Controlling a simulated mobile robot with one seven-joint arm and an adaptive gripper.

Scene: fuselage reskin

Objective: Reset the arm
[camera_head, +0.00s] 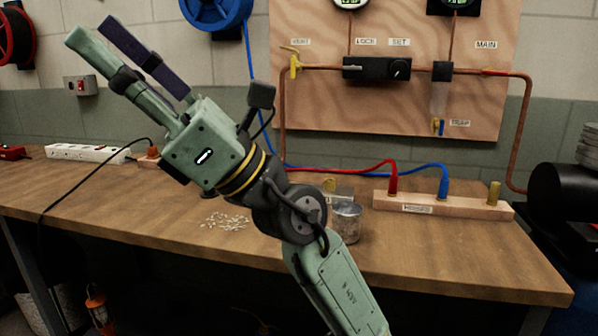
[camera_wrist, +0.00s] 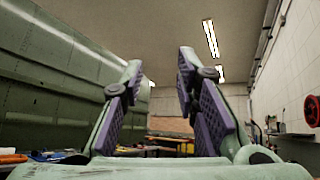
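My arm rises from the bottom of the head view, and my gripper (camera_head: 108,42) is up at the upper left, above the workbench (camera_head: 480,240). The gripper's two fingers with purple pads point up and to the left. In the wrist view my gripper (camera_wrist: 157,85) is open, with a clear gap between the pads and nothing in it. The gripper is clear of the bench and touches nothing that I can see.
A metal can (camera_head: 347,222) stands close behind my arm. A pile of small pale pieces (camera_head: 226,221) lies on the bench. A wooden manifold (camera_head: 440,205) with red and blue hoses is at right. A white power strip (camera_head: 88,153) lies at left. A plywood panel (camera_head: 400,100) hangs behind.

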